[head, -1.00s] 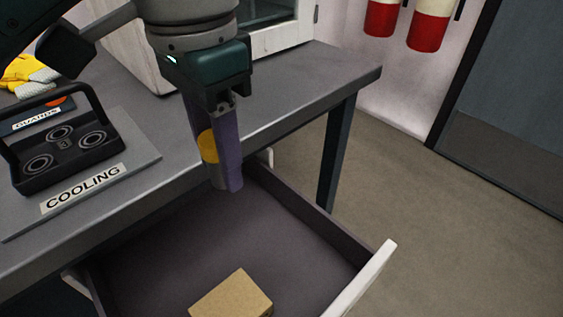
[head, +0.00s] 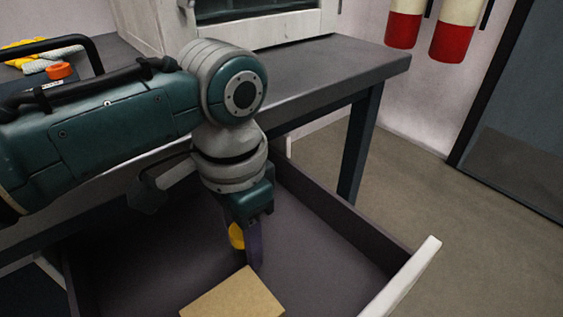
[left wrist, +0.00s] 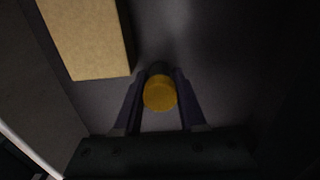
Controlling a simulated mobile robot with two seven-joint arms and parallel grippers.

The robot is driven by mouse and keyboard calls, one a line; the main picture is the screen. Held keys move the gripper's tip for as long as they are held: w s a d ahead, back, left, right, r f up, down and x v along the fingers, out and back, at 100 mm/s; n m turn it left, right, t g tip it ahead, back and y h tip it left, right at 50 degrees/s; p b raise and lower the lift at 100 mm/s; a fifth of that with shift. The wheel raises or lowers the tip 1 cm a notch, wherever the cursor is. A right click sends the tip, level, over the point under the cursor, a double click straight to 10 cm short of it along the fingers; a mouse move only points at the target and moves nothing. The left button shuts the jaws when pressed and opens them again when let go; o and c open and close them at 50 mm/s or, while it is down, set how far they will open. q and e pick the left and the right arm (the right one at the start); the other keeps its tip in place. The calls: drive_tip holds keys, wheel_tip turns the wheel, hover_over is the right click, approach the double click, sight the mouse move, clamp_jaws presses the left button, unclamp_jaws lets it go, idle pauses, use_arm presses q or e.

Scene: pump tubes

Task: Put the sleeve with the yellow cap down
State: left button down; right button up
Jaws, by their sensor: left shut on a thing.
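The sleeve with the yellow cap (head: 236,236) is held in my left gripper (head: 254,252) down inside the open drawer (head: 330,215). In the left wrist view the yellow cap (left wrist: 160,93) faces the camera, between the two purple fingers of the left gripper (left wrist: 160,80). The fingers are shut on the sleeve. Most of the sleeve's body is hidden below the cap and behind the fingers. I cannot tell whether its lower end touches the drawer floor. My right gripper is not in view.
A tan box (head: 235,295) lies in the drawer close to the gripper; it also shows in the left wrist view (left wrist: 90,38). The drawer's side walls and white front (head: 402,278) bound the space. The grey worktop (head: 340,62) is behind. Drawer floor right of the gripper is clear.

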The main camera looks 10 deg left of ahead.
use_arm(q)
drive_tip(key=shift+f, duration=0.15)
drive_tip(key=shift+c, duration=2.4)
unclamp_jaws()
